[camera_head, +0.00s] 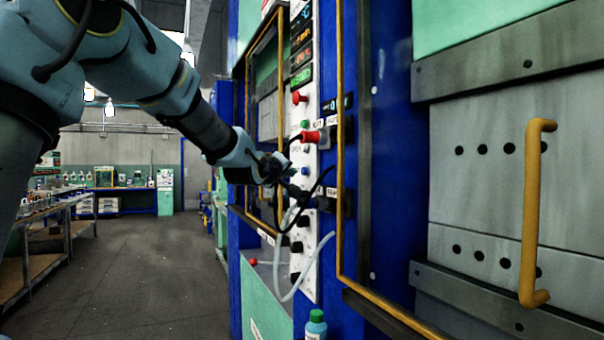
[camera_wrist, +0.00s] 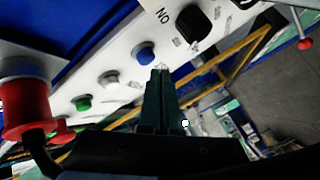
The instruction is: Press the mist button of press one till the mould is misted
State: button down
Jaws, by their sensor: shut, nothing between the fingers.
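The white control panel (camera_head: 309,232) of the press stands upright in the middle of the head view. A blue button (camera_wrist: 145,52) sits on it, with a white button (camera_wrist: 108,80) and a green button (camera_wrist: 82,103) in line with it in the wrist view. The blue button also shows in the head view (camera_head: 305,171). I cannot read which label names mist. My gripper (camera_wrist: 160,72) is shut and empty. Its fingertips appear just beside the blue button, close to the panel; I cannot tell whether they touch. The mould is not clearly visible.
A large red knob (camera_wrist: 25,105) and a black switch (camera_wrist: 194,24) flank the buttons. Hoses (camera_head: 325,245) hang by the panel. A yellow-framed guard (camera_head: 340,200) stands right of it. A green bottle (camera_head: 316,325) is below. The floor (camera_head: 130,260) at left is open.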

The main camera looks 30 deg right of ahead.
jog(key=shift+w+a+p, duration=0.15)
jog(key=shift+a+p, duration=0.3)
jog(key=shift+a, duration=0.8)
jog(key=shift+w+a+p, duration=0.1)
jog(key=shift+a+p, duration=0.3)
jog(key=shift+a, duration=0.85)
